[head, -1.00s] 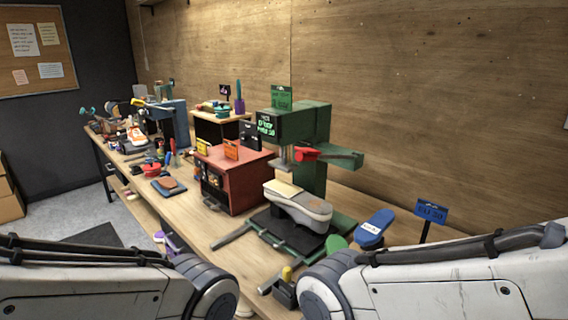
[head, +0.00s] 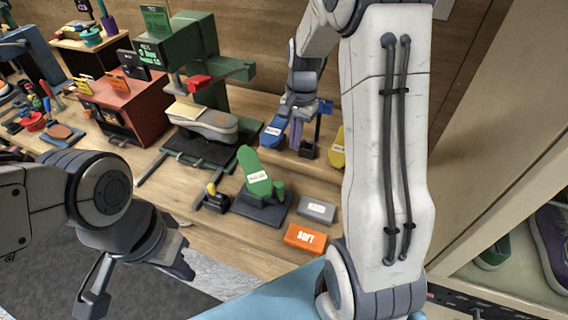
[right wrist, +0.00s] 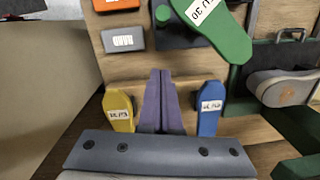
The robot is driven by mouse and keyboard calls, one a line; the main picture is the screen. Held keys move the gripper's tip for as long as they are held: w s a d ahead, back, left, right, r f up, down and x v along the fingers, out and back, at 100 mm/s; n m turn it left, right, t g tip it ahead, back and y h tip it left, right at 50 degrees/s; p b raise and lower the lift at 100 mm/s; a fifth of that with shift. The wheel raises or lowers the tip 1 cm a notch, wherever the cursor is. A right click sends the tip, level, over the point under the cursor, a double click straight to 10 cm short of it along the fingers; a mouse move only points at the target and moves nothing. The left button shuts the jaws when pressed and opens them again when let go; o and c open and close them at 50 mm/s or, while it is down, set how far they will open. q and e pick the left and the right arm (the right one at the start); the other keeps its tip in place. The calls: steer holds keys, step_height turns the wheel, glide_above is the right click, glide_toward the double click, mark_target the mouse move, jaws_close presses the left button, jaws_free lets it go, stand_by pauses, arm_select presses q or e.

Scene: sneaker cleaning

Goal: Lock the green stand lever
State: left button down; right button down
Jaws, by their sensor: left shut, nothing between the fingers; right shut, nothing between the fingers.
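A green foot-shaped form (head: 256,178) with a white label leans on a black stand base (head: 262,207) with a small green knob (head: 279,187) at its right. The form also shows in the right wrist view (right wrist: 222,35). Behind it, a tall green press (head: 196,42) has a red lever (head: 197,83) over a grey sole (head: 206,122). My right gripper (head: 296,140) is shut and empty, low over the table behind the form; its closed fingers show in the right wrist view (right wrist: 161,72). My left gripper (head: 182,268) is shut and empty, low in front of the table.
A blue form (head: 274,131) and a yellow form (head: 337,150) flank my right gripper. Orange (head: 305,238) and grey (head: 317,209) blocks lie at the table's front right. A yellow-knobbed device (head: 212,199) stands left of the green form. A red box (head: 122,103) is further left.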

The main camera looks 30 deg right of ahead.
mark_target(280, 193)
steer(key=s+a+f+p, duration=0.2)
steer(key=a+f+p, duration=0.1)
steer(key=f, duration=0.7)
steer(key=shift+a+f+p, duration=0.3)
steer(key=shift+f+p, duration=0.1)
steer(key=shift+p, duration=0.05)
